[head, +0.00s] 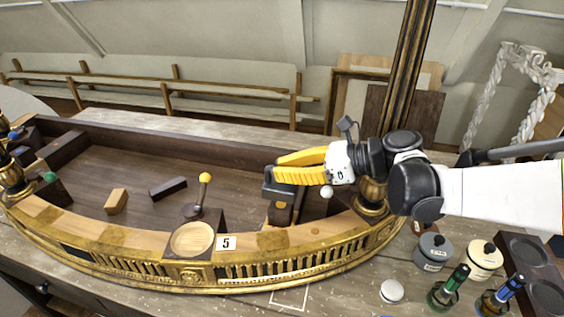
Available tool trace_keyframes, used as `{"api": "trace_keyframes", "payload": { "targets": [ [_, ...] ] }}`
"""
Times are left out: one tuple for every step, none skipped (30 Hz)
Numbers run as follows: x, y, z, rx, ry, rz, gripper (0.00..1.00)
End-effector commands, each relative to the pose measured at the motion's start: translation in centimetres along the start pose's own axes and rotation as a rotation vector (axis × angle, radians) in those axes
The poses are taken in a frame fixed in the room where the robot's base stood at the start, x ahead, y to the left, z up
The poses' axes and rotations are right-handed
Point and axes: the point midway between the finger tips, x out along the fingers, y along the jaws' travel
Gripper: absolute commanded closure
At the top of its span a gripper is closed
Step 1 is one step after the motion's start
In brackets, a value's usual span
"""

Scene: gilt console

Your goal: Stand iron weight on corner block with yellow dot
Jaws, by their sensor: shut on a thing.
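My gripper (277,168), with yellow fingers, reaches in from the right over the right part of the curved gilt console. It is shut on the dark grey iron weight (277,189), whose upper part the fingers partly hide. A dark block (283,216) with a yellow-orange dot (281,205) shows right below the weight. The weight overlaps the block in this view, and I cannot tell whether they touch. A white ball (327,191) shows just right of there, below the gripper.
A yellow-knobbed stick (205,178) rises behind a round wooden dish (192,239) and a "5" label (227,243). Loose blocks (117,201) lie left in the console. A gilt post (408,70) stands close to my arm. Lidded pots (433,252) and bottles (448,287) crowd the lower right.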

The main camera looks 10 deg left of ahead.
Motion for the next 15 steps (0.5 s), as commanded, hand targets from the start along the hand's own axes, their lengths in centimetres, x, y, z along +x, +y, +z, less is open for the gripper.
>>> {"api": "trace_keyframes", "payload": {
  "targets": [
    [0.3,0.0,-0.8,0.0,-0.002,0.0,1.0],
    [0.5,0.0,-1.2,0.0,-0.002,0.0,1.0],
    [0.7,0.0,-1.8,0.0,-0.002,0.0,1.0],
    [0.8,0.0,-2.2,0.0,-0.002,0.0,1.0],
    [0.9,0.0,-2.6,0.0,-0.002,0.0,1.0],
    [1.1,0.0,-2.9,0.0,-0.002,0.0,1.0],
    [1.1,0.0,-3.1,0.0,-0.002,0.0,1.0],
    [1.1,0.0,-3.1,0.0,-0.002,0.0,1.0],
    [1.1,0.0,-3.1,0.0,-0.002,0.0,1.0],
    [1.1,0.0,-3.1,0.0,-0.002,0.0,1.0],
    [1.1,0.0,-3.0,0.0,-0.002,0.0,1.0],
    [1.1,0.0,-3.0,0.0,-0.002,0.0,1.0],
    [1.1,0.0,-3.0,0.0,-0.002,0.0,1.0],
    [1.1,0.0,-3.0,0.0,-0.002,0.0,1.0],
    [1.1,0.0,-3.1,0.0,-0.002,0.0,1.0]
  ]
}}
